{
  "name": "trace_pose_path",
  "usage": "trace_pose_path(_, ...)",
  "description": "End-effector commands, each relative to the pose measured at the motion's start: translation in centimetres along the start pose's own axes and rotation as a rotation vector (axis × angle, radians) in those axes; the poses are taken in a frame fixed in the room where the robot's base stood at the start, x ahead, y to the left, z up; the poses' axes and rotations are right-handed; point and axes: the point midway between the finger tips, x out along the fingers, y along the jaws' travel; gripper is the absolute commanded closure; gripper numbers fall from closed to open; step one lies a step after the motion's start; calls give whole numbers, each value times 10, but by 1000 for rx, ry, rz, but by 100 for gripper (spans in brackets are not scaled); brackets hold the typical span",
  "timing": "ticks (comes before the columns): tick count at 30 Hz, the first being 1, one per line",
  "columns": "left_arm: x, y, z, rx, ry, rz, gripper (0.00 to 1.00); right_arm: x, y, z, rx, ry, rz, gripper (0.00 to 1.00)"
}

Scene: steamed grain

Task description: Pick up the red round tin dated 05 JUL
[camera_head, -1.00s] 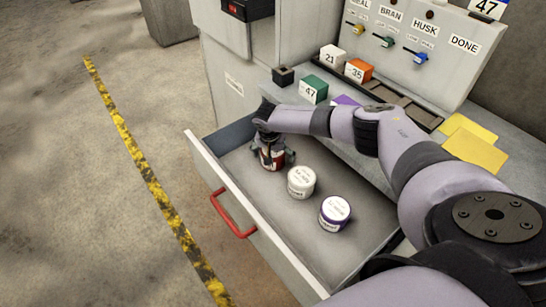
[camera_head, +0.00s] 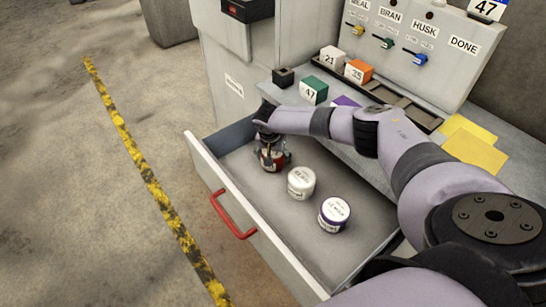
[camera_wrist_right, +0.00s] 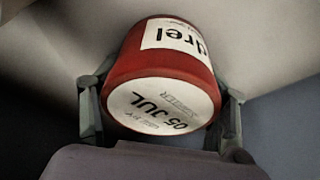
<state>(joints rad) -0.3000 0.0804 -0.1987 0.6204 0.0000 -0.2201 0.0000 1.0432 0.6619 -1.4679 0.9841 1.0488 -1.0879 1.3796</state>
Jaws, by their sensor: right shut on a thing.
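The red round tin (camera_wrist_right: 160,75) fills the middle of the right wrist view, its white lid marked 05 JUL and its side label partly readable. My right gripper (camera_wrist_right: 160,105) is shut on it, one finger at each side. In the head view the right gripper (camera_head: 271,158) points down in the open drawer (camera_head: 330,258), and the tin (camera_head: 268,164) shows only partly between its fingers. I cannot tell whether the tin still touches the drawer floor. My left gripper is not in view.
A white tin (camera_head: 301,182) and a purple-rimmed tin (camera_head: 335,214) stand in the drawer to the right of the gripper. The drawer front has a red handle (camera_head: 232,214). Numbered blocks, such as the green one (camera_head: 314,90), stand on the worktop above.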

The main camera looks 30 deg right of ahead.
Motion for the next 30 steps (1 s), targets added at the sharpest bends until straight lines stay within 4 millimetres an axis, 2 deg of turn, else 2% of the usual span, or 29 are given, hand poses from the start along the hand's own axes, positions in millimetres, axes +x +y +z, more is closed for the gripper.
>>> trace_pose_path(6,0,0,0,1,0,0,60,-1,0,0,1,0,-1,71)
trace_pose_path(14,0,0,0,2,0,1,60,-2,-1,-1,1,0,-2,72)
trace_pose_path(19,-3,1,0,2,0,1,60,-14,-1,-4,1,0,-3,72)
trace_pose_path(23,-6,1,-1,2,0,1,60,-34,-1,-10,2,1,-5,72)
trace_pose_path(26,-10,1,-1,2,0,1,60,-59,-1,-18,2,2,-6,72)
trace_pose_path(30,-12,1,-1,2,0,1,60,-104,-1,-30,2,3,-7,72)
